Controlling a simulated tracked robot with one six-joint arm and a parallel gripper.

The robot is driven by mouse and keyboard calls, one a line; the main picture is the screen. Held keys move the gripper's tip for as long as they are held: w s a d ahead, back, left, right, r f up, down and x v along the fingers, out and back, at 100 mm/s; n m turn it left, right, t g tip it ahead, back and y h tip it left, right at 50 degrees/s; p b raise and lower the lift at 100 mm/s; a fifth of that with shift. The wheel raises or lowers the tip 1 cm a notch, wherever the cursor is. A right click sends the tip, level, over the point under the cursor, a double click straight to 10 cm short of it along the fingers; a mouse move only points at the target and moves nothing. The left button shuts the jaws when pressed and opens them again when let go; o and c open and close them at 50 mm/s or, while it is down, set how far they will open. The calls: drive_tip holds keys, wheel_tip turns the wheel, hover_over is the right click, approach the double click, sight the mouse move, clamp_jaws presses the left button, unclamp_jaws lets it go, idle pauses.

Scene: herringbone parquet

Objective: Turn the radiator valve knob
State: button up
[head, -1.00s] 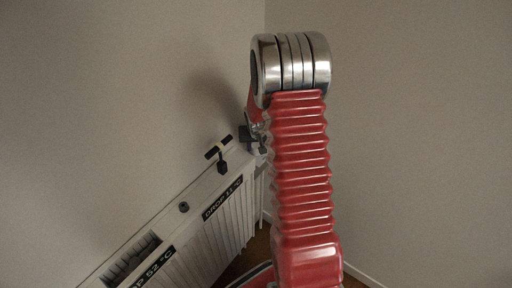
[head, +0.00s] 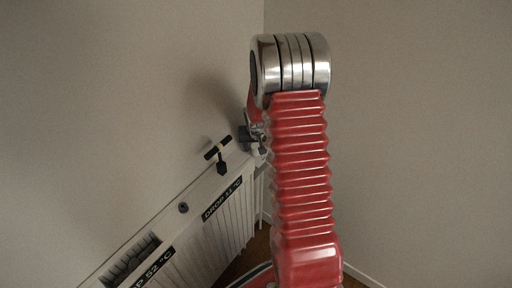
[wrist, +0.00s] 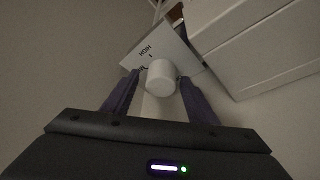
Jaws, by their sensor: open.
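The radiator valve knob (wrist: 161,77) is a white cylinder near the middle of the wrist view. A white plate (wrist: 158,45) with the word "HIGH" and a small mark lies behind it. My gripper (wrist: 160,84) is open, with one dark finger on each side of the knob. I cannot tell whether either finger touches it. In the head view, my gripper (head: 246,138) is small and partly hidden behind my red arm, at the far end of the radiator. A little white shows beside it there.
The white radiator (head: 185,215) runs along the left wall, with black temperature labels on its front. A black T-shaped handle (head: 218,150) stands on its top near my gripper. A room corner lies behind my arm.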

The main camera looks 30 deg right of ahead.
drive_tip(key=shift+r, duration=0.1)
drive_tip(key=v, duration=1.3)
drive_tip(key=shift+r, duration=0.3)
